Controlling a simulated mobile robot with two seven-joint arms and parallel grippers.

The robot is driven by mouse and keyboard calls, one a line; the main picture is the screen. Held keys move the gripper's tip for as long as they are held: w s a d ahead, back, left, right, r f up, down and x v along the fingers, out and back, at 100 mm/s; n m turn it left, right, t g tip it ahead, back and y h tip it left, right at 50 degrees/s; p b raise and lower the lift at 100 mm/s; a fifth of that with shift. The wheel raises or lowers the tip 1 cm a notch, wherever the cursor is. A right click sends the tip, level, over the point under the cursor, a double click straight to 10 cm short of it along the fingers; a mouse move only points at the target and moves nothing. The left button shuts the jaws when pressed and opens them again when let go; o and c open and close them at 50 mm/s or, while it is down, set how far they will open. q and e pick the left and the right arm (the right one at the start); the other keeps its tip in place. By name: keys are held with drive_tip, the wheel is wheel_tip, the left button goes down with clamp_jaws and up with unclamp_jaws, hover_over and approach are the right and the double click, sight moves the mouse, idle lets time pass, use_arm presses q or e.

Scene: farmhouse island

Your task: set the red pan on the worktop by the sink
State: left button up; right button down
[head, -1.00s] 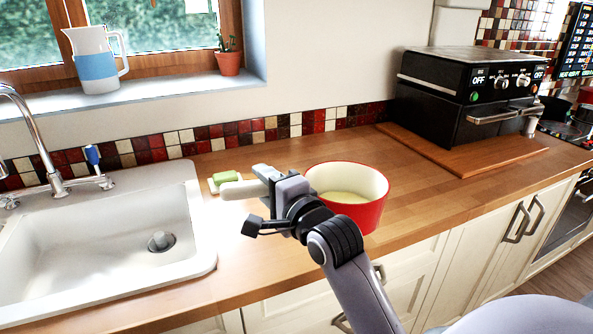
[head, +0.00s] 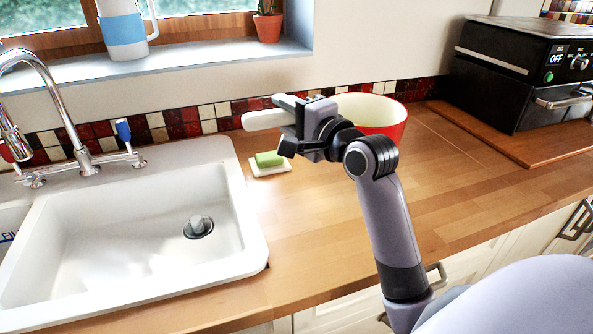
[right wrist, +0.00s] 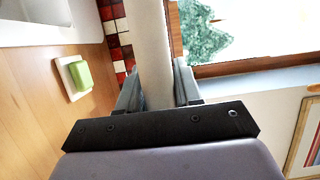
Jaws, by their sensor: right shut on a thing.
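The red pan (head: 383,112) has a red outside and a cream inside. It shows in the head view behind my right wrist, which hides part of it. Its pale handle (head: 262,120) sticks out to the left past my right gripper (head: 288,118), which is shut on it. In the right wrist view the handle (right wrist: 152,45) runs between the two fingers. The pan appears raised above the wooden worktop (head: 330,225), in front of the tiled wall. The sink (head: 120,240) is at the left, with bare worktop to its right. My left gripper is out of view.
A green soap on a white dish (head: 270,165) lies beside the sink, below the handle. A tap (head: 75,140) stands behind the sink. A black oven (head: 515,75) stands on a board at the right. The middle of the worktop is clear.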

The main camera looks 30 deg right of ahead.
wheel_tip(320, 180, down, 13)
drive_tip(key=shift+r+b, duration=0.1)
drive_tip(key=shift+b, duration=0.65)
drive_tip(key=c, duration=0.8)
unclamp_jaws()
drive_tip(key=shift+f, duration=0.2)
drive_tip(key=shift+o, duration=0.2)
drive_tip(key=shift+r, duration=0.15)
drive_tip(key=s, duration=0.4)
drive_tip(key=s+d, duration=0.1)
drive_tip(key=s, duration=0.3)
drive_tip(key=s+b, duration=0.1)
drive_tip(key=s, duration=0.3)
drive_tip(key=shift+d, duration=0.15)
